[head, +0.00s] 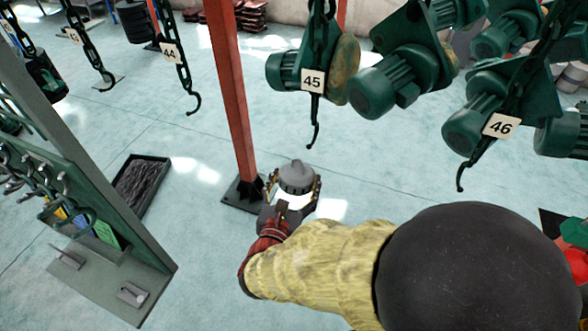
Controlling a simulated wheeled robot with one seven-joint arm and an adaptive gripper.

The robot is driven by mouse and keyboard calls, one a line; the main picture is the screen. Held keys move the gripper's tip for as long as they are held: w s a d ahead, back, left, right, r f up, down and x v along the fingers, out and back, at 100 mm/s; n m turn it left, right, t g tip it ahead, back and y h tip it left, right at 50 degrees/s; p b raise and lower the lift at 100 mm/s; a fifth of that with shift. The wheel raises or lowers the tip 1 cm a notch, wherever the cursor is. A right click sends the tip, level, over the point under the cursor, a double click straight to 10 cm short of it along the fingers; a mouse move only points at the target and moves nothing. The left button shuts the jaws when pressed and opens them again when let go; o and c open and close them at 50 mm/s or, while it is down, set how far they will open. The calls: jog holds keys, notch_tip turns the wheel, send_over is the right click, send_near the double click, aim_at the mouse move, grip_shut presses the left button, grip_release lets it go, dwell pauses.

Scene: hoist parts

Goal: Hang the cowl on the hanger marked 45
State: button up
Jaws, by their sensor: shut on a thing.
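My gripper (290,190) is shut on the cowl (297,178), a grey rounded cap with a small knob on top. It holds the cowl upright, with one finger on each side, above the pale floor. The hanger marked 45 (313,81) is a dark chain with a white number tag and a hook (313,137) at its lower end. The hook looks bare and appears above and slightly right of the cowl in the picture. The two are apart; their difference in depth is hard to judge.
Hanger 44 (170,52) hangs left, hanger 46 (499,126) right. Green motor units (388,85) crowd around and behind 45 and 46. A red post (232,95) stands just left of my gripper. A green tool rack (80,190) and a dark tray (141,188) are at left.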

jog(key=shift+s+a+r, duration=0.15)
jog(key=shift+a+r, duration=0.05)
jog(key=shift+g, duration=0.6)
jog(key=shift+d+r+p+x, duration=0.1)
jog(key=shift+r+p+x, duration=0.1)
jog(key=shift+x, duration=0.9)
jog(key=shift+d+r+p+x, duration=0.15)
jog(key=shift+p+x, duration=0.05)
jog(key=shift+x, duration=0.9)
jog(key=shift+d+r+p+x, duration=0.1)
jog(key=shift+r+p+x, duration=0.1)
jog(key=shift+x, duration=0.9)
jog(key=b+x, duration=0.1)
jog(key=x, duration=0.1)
jog(key=b+x, duration=0.1)
jog(key=x, duration=0.1)
jog(key=shift+s+d+f, duration=0.15)
jog(key=shift+f, duration=0.25)
jog(key=shift+w+d+f+t+b, duration=0.2)
jog(key=shift+w+t+b, duration=0.2)
jog(key=shift+b, duration=0.5)
jog(key=shift+w+d+f+t+b, duration=0.15)
jog(key=shift+w+t+b, duration=0.3)
jog(key=shift+b, duration=0.65)
jog(key=shift+w+d+f+b, duration=0.1)
jog(key=shift+f+b, duration=0.25)
jog(key=shift+b, duration=0.2)
jog(key=o, duration=1.4)
